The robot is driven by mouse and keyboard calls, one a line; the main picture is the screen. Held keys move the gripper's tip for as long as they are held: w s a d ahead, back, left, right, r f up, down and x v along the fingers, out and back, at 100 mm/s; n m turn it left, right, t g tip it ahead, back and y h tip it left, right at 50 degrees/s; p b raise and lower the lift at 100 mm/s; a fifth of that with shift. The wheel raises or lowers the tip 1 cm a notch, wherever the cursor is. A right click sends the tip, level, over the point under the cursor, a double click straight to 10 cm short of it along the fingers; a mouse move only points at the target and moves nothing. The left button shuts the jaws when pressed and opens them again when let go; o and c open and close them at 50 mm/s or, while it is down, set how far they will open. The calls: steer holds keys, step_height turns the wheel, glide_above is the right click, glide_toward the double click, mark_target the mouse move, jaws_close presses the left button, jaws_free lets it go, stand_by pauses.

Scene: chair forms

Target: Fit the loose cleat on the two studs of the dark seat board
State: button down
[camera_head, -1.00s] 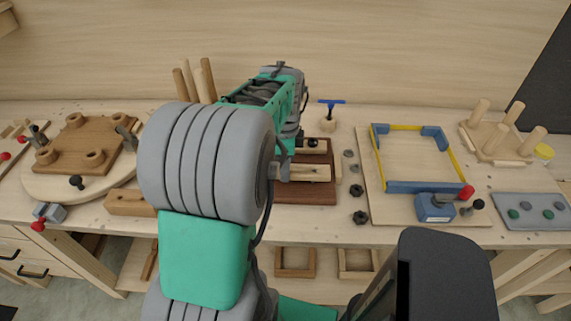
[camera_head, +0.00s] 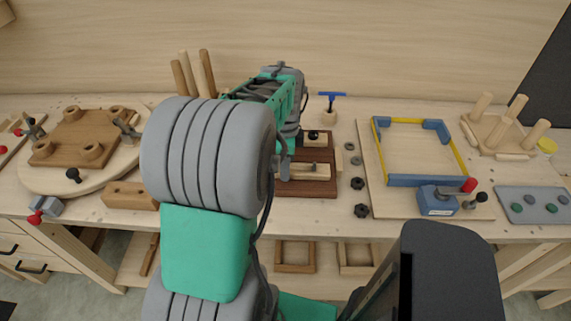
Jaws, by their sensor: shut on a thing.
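The dark seat board (camera_head: 318,188) lies on the bench just right of my arm, its left part hidden by the arm. A light wooden cleat (camera_head: 310,170) is over the front half of the board, lying level. My gripper (camera_head: 284,168) shows only as a small grey part at the cleat's left end; it is shut on the cleat. The studs are not visible, so I cannot tell whether the cleat touches them or the board. A second light strip (camera_head: 318,143) with a black knob lies at the board's back.
Several dark knobs (camera_head: 361,211) lie right of the board. A panel with a blue and yellow frame (camera_head: 388,181) and a blue clamp (camera_head: 436,201) is further right. A blue-handled tool (camera_head: 332,96) stands behind. A wooden block (camera_head: 130,195) and a round seat (camera_head: 50,181) are left.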

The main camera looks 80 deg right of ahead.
steer(key=shift+f, duration=0.25)
steer(key=c, duration=0.7)
jaws_free()
steer(key=shift+c, duration=0.2)
step_height(320, 180, up, 8)
steer(key=shift+f+b, duration=0.1)
steer(key=shift+b, duration=0.3)
steer(key=shift+s, duration=0.1)
